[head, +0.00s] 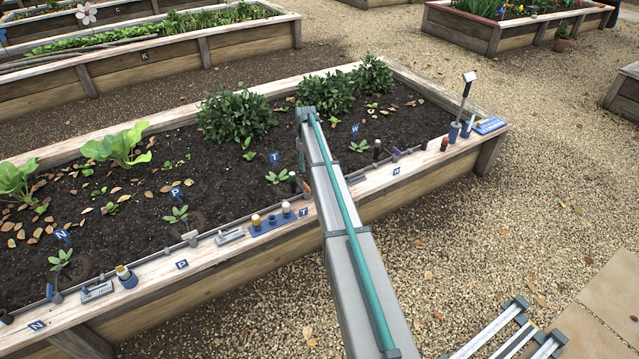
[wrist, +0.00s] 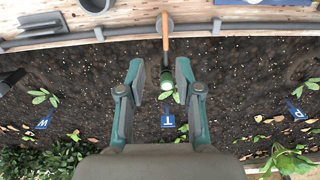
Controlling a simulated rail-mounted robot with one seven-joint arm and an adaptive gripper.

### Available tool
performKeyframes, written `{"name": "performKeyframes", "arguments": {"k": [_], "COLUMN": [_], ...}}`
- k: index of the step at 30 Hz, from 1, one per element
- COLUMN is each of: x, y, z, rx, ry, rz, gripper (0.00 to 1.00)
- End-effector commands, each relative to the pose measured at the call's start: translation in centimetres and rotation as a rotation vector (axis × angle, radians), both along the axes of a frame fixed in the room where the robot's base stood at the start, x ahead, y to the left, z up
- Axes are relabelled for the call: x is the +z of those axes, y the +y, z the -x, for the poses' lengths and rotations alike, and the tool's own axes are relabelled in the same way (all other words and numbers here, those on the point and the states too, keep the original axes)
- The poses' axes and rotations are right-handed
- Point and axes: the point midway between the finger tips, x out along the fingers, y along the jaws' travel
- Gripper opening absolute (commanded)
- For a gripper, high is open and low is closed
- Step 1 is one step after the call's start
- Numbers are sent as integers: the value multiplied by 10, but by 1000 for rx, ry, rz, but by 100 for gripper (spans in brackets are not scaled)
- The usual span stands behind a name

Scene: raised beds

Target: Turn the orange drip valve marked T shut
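In the wrist view a thin orange lever (wrist: 165,32) points across the grey drip pipe (wrist: 130,37), at about a right angle to it. It lines up with the blue T marker (wrist: 168,121) in the soil. My gripper (wrist: 162,72) is open, its two fingers apart on the soil side of the lever. A green round piece with a pale top (wrist: 167,82) shows between the fingers; I see no contact with it. In the head view the T marker (head: 275,157) stands left of my arm, which hides most of my gripper.
Other markers, W (head: 355,130) and P (head: 175,193), stand either side. Leafy bushes (head: 235,115) grow behind. Gravel in front is mostly clear.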

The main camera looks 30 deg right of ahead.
Motion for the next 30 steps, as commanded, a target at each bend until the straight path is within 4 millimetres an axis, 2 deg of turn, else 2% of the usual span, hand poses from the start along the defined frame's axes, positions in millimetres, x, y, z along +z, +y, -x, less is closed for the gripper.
{"name": "performKeyframes", "arguments": {"k": [5,15,21,30], "x": [-13,-69,-96,-108], "y": [2,2,2,2], "z": [4,4,4,4], "rx": [19,18,17,17], "ry": [5,5,4,3], "rz": [-2,-2,-2,-1], "gripper": [34,34,34,34]}}
